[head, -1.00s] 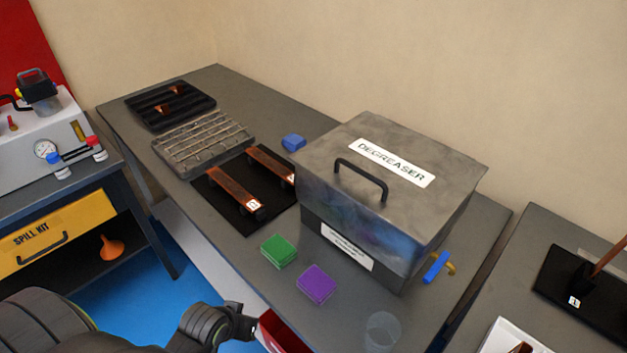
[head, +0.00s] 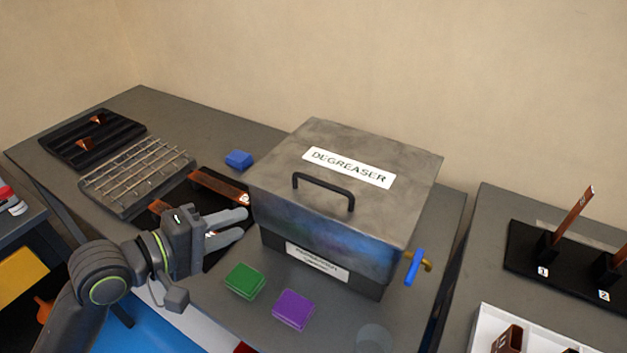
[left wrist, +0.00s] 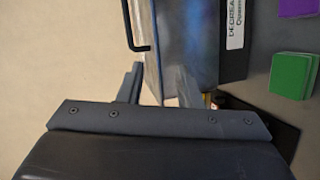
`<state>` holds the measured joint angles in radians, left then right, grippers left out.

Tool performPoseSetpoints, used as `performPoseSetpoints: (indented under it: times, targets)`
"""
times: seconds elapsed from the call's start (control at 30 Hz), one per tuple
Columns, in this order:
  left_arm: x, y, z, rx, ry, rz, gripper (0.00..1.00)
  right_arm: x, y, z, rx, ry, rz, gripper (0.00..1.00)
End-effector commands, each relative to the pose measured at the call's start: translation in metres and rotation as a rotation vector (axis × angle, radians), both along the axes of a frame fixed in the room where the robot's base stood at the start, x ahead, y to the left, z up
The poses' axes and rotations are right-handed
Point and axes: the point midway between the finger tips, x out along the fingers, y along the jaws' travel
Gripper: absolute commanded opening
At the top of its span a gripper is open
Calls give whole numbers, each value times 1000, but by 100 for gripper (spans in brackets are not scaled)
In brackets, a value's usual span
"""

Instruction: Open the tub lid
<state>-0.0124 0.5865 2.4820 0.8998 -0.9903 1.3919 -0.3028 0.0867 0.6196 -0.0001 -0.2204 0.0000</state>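The grey metal tub (head: 325,255), labelled DEGREASER, stands on the bench with its lid (head: 265,172) down. A black handle (head: 323,188) arches from the lid's front part; part of it shows in the left wrist view (left wrist: 132,30). My left gripper (head: 243,223) is at the tub's left side, with its two fingers apart and pointing at the lid's left edge. In the left wrist view, the fingers lie around the lid edge's line; I cannot tell whether they touch it. My right gripper is not in view.
A green block (head: 245,281) and a purple block (head: 293,310) lie in front of the tub. A blue block (head: 239,159) sits behind left. A wire rack (head: 138,176) and black tray (head: 93,138) lie farther left. A blue-handled tap (head: 414,267) sticks out at the tub's right.

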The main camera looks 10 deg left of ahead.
Motion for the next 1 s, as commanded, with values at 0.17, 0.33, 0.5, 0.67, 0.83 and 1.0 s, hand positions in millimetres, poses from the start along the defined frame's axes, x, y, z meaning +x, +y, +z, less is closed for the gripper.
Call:
performPoseSetpoints:
  times: [0.17,0.33,0.5,0.67,0.83,1.0]
  targets:
    - [-3,-14,34,-157,33,-52,32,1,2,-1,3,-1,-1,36]
    - [-4,-19,42,-206,48,-68,32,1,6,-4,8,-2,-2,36]
    - [4,-26,37,-209,47,-68,32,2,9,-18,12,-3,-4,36]
    - [15,-38,33,-208,45,-69,32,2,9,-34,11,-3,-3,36]
    - [26,-48,34,-210,49,-64,32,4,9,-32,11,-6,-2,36]
    - [36,-60,32,-209,51,-68,32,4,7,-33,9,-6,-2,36]
